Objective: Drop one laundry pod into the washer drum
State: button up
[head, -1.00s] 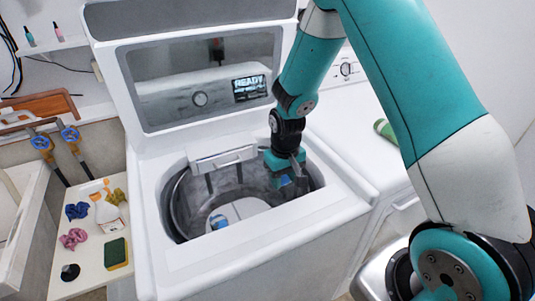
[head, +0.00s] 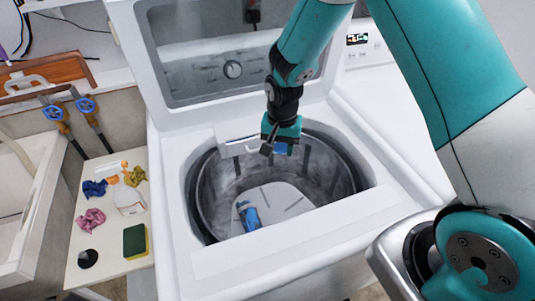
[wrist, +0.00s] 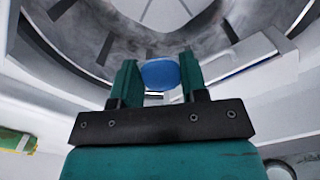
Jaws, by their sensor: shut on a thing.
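My gripper (head: 280,146) points down over the rear part of the open washer drum (head: 331,170). It is shut on a rounded blue laundry pod (wrist: 160,73), which sits between the two teal fingers in the wrist view. In the head view the pod is mostly hidden, with only a bit of blue showing at the fingers. The washer lid (head: 158,60) stands open behind the drum. A blue cylindrical item (head: 248,216) lies on the pale drum floor, front left of my gripper.
The drum's white front rim (head: 300,230) and the raised lid bound the opening. A second white machine (head: 400,120) stands at right.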

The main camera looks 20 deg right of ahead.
notch_tip(320, 180, down, 7)
jog(key=a+m+b, duration=0.2)
jog(key=a+b, duration=0.1)
jog(key=b, duration=0.2)
jog(key=shift+w+f+m, duration=0.15)
jog(key=shift+m, duration=0.15)
jog(key=o, duration=1)
notch_tip(320, 180, up, 18)
jog(key=shift+f+b, duration=0.25)
jog(key=shift+b, duration=0.9)
